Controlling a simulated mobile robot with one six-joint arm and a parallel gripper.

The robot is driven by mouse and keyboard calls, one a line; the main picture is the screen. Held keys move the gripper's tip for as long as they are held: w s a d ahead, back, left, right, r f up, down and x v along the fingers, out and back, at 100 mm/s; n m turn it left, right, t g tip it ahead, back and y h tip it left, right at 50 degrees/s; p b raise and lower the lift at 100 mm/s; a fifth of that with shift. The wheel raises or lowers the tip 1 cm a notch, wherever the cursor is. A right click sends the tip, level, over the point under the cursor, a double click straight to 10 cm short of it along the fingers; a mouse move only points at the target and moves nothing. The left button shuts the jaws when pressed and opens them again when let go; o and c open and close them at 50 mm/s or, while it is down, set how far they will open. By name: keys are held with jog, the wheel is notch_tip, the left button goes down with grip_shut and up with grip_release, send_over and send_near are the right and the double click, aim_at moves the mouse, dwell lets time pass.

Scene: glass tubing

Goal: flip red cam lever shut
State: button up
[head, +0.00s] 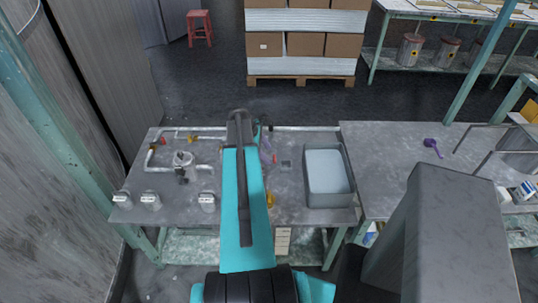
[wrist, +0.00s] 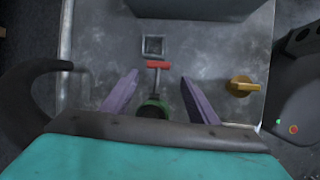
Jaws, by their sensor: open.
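The red cam lever (wrist: 158,65) shows in the wrist view as a short red bar on a thin grey stem. The stem runs down to a dark green part (wrist: 152,108), partly hidden by my gripper body. My gripper (wrist: 160,76) is open, with one purple finger on each side of the stem. The red bar lies level with or just past the fingertips, and neither finger visibly touches it. I cannot tell the height between fingers and lever. In the head view my arm covers most of this spot.
A yellow-orange knob (wrist: 241,86) stands right of the fingers. A square recess (wrist: 153,46) lies beyond the lever. A grey bin (head: 313,199) sits on the bench (head: 180,219) right of my arm. Pipes with a white fitting (head: 183,160) are at left. A purple object (head: 432,144) lies farther right.

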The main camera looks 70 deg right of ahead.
jog(key=shift+p+x, duration=0.3)
jog(key=shift+x, duration=1.2)
